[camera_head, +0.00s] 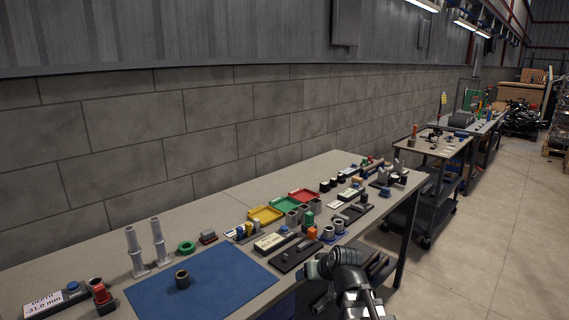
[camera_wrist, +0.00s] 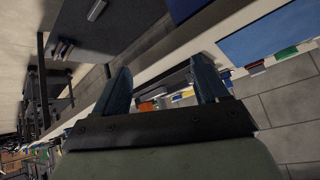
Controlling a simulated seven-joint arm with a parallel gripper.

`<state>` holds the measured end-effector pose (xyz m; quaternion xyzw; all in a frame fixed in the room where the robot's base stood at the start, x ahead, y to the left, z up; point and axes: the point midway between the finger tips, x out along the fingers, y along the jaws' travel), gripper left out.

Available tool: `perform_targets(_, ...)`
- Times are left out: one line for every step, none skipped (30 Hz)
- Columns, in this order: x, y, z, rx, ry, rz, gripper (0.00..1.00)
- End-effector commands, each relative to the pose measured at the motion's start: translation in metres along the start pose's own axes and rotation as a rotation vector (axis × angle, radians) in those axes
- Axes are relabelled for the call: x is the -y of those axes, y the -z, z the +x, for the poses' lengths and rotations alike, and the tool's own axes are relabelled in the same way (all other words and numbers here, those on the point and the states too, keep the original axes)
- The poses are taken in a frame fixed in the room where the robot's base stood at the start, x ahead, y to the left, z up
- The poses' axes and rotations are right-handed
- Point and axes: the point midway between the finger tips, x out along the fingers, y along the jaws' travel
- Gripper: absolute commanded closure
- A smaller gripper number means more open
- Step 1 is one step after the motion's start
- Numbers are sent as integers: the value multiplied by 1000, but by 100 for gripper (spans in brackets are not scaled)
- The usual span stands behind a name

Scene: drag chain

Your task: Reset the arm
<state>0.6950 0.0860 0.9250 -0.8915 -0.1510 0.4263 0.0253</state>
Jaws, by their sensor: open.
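My arm shows at the bottom right of the head view, folded beside the front edge of the workbench. My gripper (camera_wrist: 160,92) fills the middle of the wrist view; its two dark blue fingers stand wide apart with nothing between them. The wrist view is tilted, with the bench and floor turned on their side. In the head view I cannot make out the fingertips clearly.
The workbench (camera_head: 215,216) runs along a block wall and holds a blue mat (camera_head: 215,285), yellow (camera_head: 264,215), green (camera_head: 286,204) and red (camera_head: 304,195) trays, and many small parts. A dark cart (camera_head: 433,150) stands beyond the bench. The floor (camera_head: 480,240) at right is clear.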

Motion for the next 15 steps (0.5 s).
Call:
perform_targets(-13, -15, 6, 27, -13, 22, 27)
perform_targets(-18, -21, 9, 41, -19, 32, 27)
perform_targets(-23, -30, 14, 60, -26, 42, 27)
perform_targets(-27, -37, 18, 74, -30, 49, 27)
perform_targets(-30, -44, 22, 89, -33, 55, 27)
perform_targets(-33, -53, 28, 107, -38, 62, 27)
perform_targets(-36, -60, 32, 122, -40, 68, 27)
perform_targets(-38, -68, 36, 138, -43, 73, 27)
perform_targets(-41, -78, 42, 159, -47, 80, 27)
perform_targets(-43, -87, 47, 176, -50, 85, 27)
perform_targets(-44, -95, 52, 193, -53, 89, 27)
perform_targets(-47, -107, 58, 217, -56, 96, 27)
perform_targets(-48, -116, 63, 235, -58, 101, 27)
perform_targets(-50, -126, 68, 254, -61, 105, 27)
perform_targets(-52, -138, 74, 278, -64, 111, 27)
